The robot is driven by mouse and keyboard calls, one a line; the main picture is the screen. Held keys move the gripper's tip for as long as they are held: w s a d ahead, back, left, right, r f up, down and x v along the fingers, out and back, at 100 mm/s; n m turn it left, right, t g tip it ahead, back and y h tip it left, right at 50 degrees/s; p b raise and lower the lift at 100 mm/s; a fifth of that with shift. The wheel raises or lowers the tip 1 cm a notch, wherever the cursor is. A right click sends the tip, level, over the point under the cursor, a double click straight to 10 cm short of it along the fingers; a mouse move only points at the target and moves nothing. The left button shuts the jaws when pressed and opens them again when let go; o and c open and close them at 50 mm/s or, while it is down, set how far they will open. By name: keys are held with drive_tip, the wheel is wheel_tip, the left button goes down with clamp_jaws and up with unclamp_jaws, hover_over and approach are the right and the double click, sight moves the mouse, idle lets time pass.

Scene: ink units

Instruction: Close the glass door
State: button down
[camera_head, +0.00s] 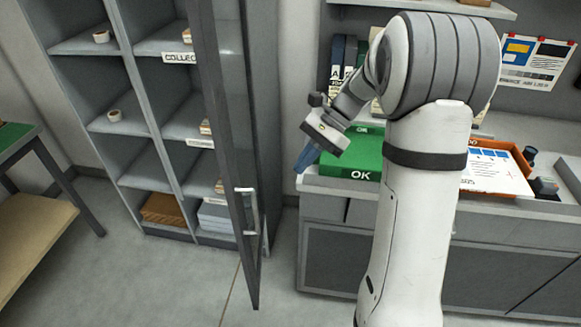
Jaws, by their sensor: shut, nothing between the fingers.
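The glass door (224,130) of the grey shelf cabinet stands open, swung out toward me from the cabinet's right side. It has a dark frame and a pale upright handle (247,211) low on its free edge. My gripper (303,162) is shut and empty. It points down and left, to the right of the door and apart from it in the picture, near the left end of the counter. My arm hides part of the counter behind it.
The cabinet (125,179) holds tape rolls, brown sheets and paper stacks. A green OK box (352,171) and an orange tray (519,158) sit on the grey counter (325,186). A table (28,226) stands at left. The floor (185,283) before the cabinet is clear.

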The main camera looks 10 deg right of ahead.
drive_tip(key=s+a+f+p, duration=0.2)
drive_tip(key=s+a+f, duration=0.2)
drive_tip(key=a, duration=0.5)
drive_tip(key=shift+a+f, duration=0.15)
drive_tip(key=shift+f, duration=0.9)
drive_tip(key=shift+s, duration=0.1)
